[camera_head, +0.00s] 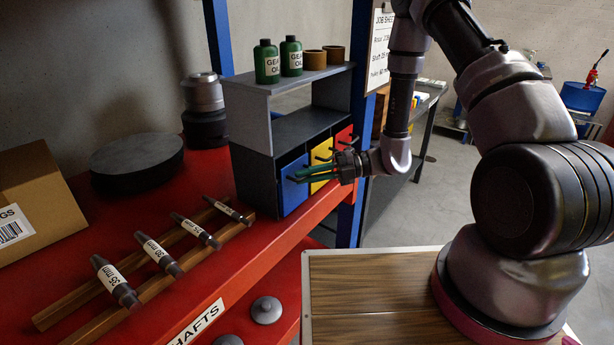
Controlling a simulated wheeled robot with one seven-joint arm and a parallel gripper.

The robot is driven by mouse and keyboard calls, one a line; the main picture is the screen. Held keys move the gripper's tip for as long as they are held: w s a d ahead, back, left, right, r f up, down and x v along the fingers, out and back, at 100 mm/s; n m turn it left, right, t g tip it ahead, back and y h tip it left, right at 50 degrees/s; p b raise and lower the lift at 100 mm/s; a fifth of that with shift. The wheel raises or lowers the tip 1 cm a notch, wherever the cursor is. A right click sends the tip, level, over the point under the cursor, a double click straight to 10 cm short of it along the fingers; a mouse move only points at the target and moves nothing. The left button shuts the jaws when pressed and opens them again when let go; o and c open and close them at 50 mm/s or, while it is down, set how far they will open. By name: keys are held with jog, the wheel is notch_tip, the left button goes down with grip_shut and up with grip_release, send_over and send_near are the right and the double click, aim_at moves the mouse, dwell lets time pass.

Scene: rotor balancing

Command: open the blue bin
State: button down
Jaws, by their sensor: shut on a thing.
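The blue bin (293,200) is the leftmost of a row of coloured bins in the dark cabinet (257,177) on the red bench. Its blue front looks about flush with the cabinet. My gripper (298,177) reaches in from the right, with its green-edged fingers at the upper part of the blue front. The fingers are shut on the blue bin's handle, which they hide.
Yellow (319,177) and red (343,138) bins with dark handles sit to the right of the blue one. Green oil bottles (267,62) stand on the shelf above. Labelled shafts (158,254) lie on a wooden rack at the left front. A blue post (357,100) stands close to the right of the cabinet.

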jog(key=shift+d, duration=0.15)
dwell(0.5)
jog(key=s+d+f+n+g+y, duration=0.1)
jog(key=s+d+f+n+y, duration=0.3)
jog(key=d, duration=0.1)
jog(key=shift+f, duration=0.35)
dwell(0.8)
jog(key=shift+f, duration=0.15)
dwell(0.4)
jog(key=c, duration=0.9)
grip_release()
jog(key=v, duration=1.1)
jog(key=shift+f, duration=0.1)
